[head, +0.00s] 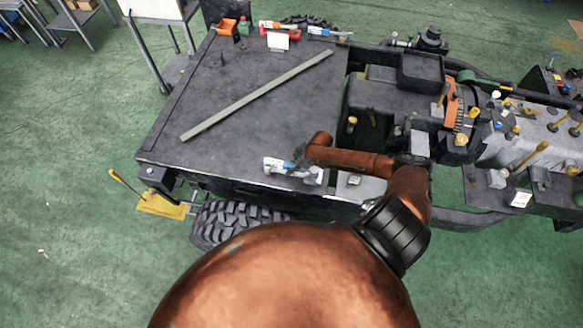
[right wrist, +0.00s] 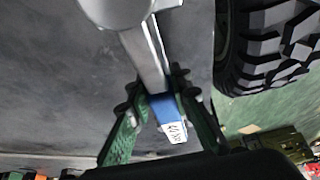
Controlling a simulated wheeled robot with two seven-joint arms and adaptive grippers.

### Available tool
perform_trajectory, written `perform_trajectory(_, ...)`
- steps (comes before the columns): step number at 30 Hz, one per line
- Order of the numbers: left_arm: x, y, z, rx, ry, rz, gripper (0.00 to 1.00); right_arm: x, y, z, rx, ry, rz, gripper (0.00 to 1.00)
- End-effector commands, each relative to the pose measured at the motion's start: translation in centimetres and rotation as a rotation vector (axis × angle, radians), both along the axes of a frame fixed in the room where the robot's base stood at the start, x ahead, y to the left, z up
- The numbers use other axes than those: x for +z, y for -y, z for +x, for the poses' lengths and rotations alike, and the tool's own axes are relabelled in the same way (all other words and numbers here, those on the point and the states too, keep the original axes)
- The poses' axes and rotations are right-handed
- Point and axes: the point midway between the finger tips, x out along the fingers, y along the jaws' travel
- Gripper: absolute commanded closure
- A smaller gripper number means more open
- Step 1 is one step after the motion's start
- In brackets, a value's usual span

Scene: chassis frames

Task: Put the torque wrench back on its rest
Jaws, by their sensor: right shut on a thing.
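My right gripper (head: 302,161) is over the front edge of the dark flat deck. It is shut on a tool with a blue grip, a white label and a grey shaft, which I take to be the torque wrench (head: 277,165). In the right wrist view its blue grip (right wrist: 163,107) lies between the green fingers of the gripper (right wrist: 158,95), and its shaft runs up to a rounded grey end. I cannot tell whether the wrench touches the deck. I cannot make out its rest for sure. My left gripper is not in view.
A long grey bar (head: 255,97) lies diagonally across the deck (head: 215,85). Red and blue labelled tools (head: 322,32) lie at the back edge. A tyre (head: 235,222) is below the front edge. Engine parts (head: 420,70) crowd the right. Much of the deck is clear.

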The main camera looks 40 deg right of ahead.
Motion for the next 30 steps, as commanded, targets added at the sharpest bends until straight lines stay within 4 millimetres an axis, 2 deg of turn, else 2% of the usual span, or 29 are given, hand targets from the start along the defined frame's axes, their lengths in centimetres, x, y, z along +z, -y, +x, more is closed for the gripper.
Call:
perform_trajectory(10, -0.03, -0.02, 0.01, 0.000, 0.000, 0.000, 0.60, 0.03, -0.02, 0.16, 0.000, 0.004, 0.000, 1.00)
perform_trajectory(11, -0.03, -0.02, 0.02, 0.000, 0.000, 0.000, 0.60, 0.03, -0.02, 0.16, 0.000, 0.004, 0.000, 0.80)
perform_trajectory(19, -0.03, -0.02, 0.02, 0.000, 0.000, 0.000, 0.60, -0.04, 0.00, 0.08, 0.000, 0.002, 0.000, 0.62)
perform_trajectory(30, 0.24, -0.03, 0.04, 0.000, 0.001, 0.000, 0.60, 0.12, 0.00, -0.08, 0.000, -0.001, 0.000, 0.61)
